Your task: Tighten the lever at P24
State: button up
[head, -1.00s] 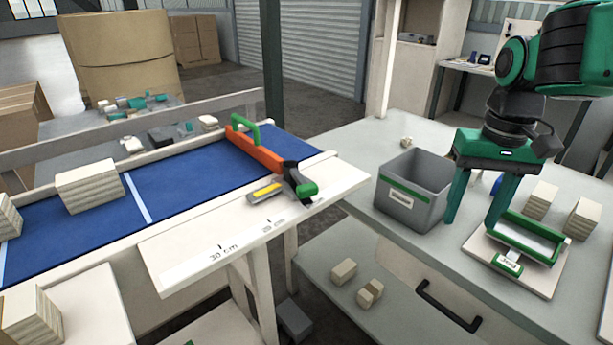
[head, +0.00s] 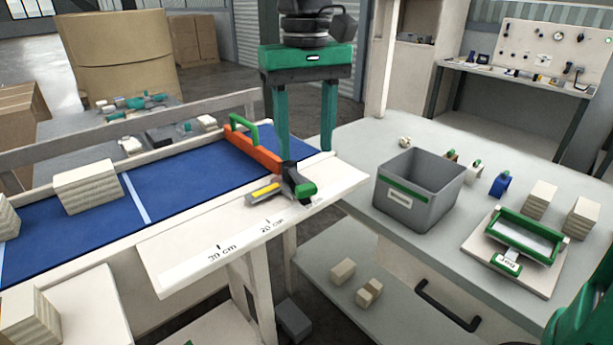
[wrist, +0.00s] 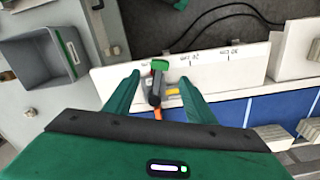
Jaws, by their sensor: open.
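An orange stop bar (head: 262,157) with a green handle lies across the blue conveyor surface. A dark clamp lever with a green tip (head: 306,191) sits at the bar's near end, on the white scale ledge; it also shows in the wrist view (wrist: 159,65). A yellow-marked pointer (head: 265,191) lies beside it over the scale. I cannot read a P24 label. My gripper (head: 306,152) is open and empty, pointing down. In the wrist view its fingers (wrist: 160,78) appear on either side of the lever, apart from it; the height gap is unclear.
The white ledge (head: 200,258) carries printed cm marks. A grey bin (head: 413,208) stands on the right bench, with a green-framed tray scale (head: 525,240) and wood blocks further right. A wood block stack (head: 88,187) sits on the blue surface to the left.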

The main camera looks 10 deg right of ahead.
aim_at(306, 185)
notch_tip(306, 185, down, 8)
dwell(0.4)
jog(key=shift+d, duration=0.15)
grip_shut()
